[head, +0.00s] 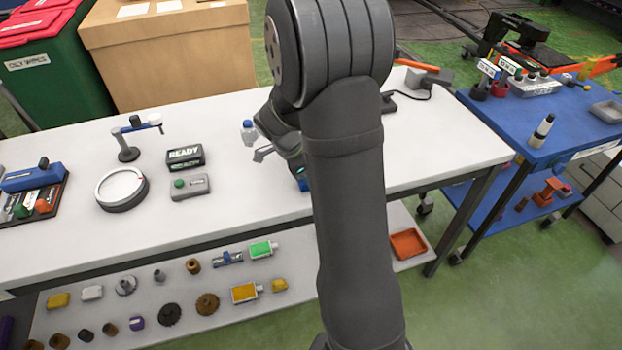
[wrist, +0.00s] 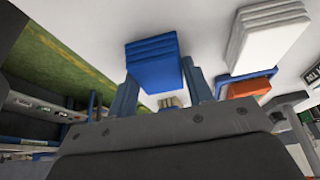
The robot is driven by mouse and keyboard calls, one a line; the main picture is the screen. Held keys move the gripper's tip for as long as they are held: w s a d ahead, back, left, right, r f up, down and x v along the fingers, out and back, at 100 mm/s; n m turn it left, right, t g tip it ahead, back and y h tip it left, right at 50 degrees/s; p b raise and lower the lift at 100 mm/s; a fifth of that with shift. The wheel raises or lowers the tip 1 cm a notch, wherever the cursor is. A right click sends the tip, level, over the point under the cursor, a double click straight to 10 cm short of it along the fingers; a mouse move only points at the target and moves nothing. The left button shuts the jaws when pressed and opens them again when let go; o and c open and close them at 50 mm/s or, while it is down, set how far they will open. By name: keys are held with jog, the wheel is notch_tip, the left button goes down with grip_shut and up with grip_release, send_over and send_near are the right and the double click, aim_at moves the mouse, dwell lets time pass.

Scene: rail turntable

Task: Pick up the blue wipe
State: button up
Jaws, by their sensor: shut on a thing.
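The blue wipe (wrist: 153,62) is a folded, layered blue stack in the wrist view. It sits between the two fingers of my gripper (wrist: 160,78), which is shut on it. The white table top shows behind it, and I cannot tell whether the wipe touches the table. In the head view my arm hides most of the gripper, and only a small patch of blue shows beside the arm.
A white folded stack (wrist: 268,38) and an orange block (wrist: 248,88) are to the right in the wrist view. On the white table (head: 240,228) stand a READY sign (head: 185,157), a button box (head: 190,187) and a round dial (head: 121,187).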

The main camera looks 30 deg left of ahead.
jog(key=shift+r, duration=0.15)
jog(key=shift+r, duration=0.3)
jog(key=r, duration=0.2)
jog(key=d+r, duration=0.1)
jog(key=r, duration=0.1)
jog(key=shift+w+d, duration=0.1)
jog(key=d+r, duration=0.6)
jog(key=d, duration=0.4)
jog(key=shift+w+d, duration=0.2)
jog(key=shift+w, duration=0.2)
jog(key=shift+o, duration=1.3)
jog(key=shift+c, duration=1)
